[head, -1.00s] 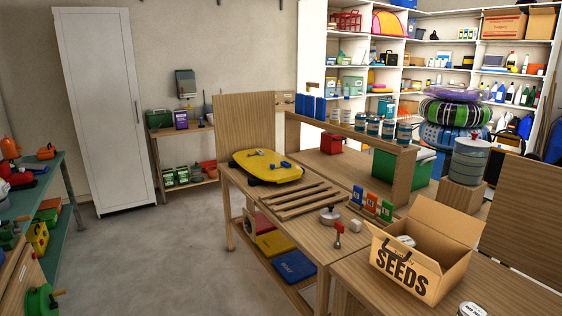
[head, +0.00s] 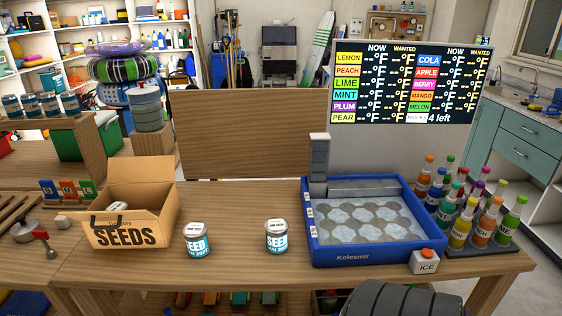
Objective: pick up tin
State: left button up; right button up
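Two small tins with pale lids and teal seed labels stand upright on the wooden workbench in the head view. The left tin (head: 197,241) is just right of the cardboard SEEDS box (head: 124,236). The right tin (head: 276,238) is beside the blue tray's left side, apart from it. Several similar tins (head: 48,104) stand in a row on the raised wooden ledge at the far left.
The blue Kolesmir ice tray (head: 372,255) and a red ICE button (head: 425,262) are on the right. Several colored bottles (head: 478,223) stand beyond them. A wooden panel (head: 246,136) rises behind the bench. Bare bench (head: 236,215) lies between the tins.

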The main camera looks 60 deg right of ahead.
aim_at(276, 229)
jog(key=z, duration=1.8)
jog(key=i+j+u, duration=0.2)
jog(key=j, duration=0.25)
jog(key=j+u, duration=0.2)
jog(key=j, duration=0.25)
